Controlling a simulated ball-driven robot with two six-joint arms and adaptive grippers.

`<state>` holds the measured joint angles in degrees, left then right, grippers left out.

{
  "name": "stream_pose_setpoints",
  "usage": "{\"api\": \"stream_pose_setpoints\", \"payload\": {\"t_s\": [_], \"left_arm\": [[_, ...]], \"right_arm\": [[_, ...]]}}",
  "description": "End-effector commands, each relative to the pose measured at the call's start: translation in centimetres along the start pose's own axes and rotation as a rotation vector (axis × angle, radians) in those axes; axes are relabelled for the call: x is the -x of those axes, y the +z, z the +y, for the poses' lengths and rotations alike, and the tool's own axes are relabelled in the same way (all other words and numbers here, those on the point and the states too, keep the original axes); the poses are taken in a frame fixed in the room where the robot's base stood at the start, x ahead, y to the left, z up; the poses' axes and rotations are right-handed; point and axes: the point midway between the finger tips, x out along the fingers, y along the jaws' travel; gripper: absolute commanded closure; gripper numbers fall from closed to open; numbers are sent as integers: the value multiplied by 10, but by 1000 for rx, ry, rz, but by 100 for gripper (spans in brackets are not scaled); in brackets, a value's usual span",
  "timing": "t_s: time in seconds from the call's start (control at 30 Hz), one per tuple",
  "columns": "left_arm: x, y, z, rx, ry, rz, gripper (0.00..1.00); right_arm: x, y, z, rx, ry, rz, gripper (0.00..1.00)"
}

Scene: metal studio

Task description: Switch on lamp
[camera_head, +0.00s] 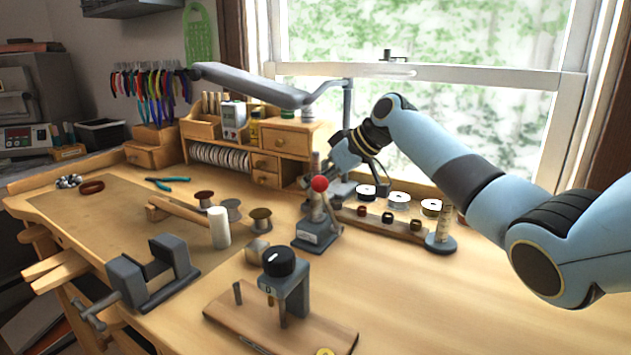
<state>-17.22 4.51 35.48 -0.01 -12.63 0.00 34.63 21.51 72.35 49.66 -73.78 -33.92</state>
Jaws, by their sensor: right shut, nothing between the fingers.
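The grey lamp has a long bar-shaped head (250,85) reaching left above the wooden organiser. A bent arm joins it to an upright post (347,100) before the window. I see no clear glow from its head. The foot of the lamp is largely hidden behind my right gripper (350,165), and I cannot make out a switch. My right gripper is shut and empty, low over the back of the bench by the post, its fingers partly hidden. I cannot tell whether it touches the lamp. My left gripper is out of view.
A press with a red knob (320,184) stands just in front of my right gripper. A wooden rack with spools (380,220) is to its right. The organiser (285,140) is to its left. The bench's front right (450,310) is clear.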

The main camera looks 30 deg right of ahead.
Motion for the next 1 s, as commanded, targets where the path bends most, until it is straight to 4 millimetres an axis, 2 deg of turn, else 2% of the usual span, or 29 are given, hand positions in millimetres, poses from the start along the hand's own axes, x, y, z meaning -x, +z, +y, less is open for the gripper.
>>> {"api": "stream_pose_setpoints", "payload": {"t_s": [0.37, 0.73, 1.0], "left_arm": [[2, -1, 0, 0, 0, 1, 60], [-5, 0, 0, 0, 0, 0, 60], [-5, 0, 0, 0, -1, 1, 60]], "right_arm": [[-4, 4, -2, 0, 0, 0, 100], [-2, 2, 12, 0, 1, 0, 100], [-2, 2, 14, 0, 0, 0, 100]]}}
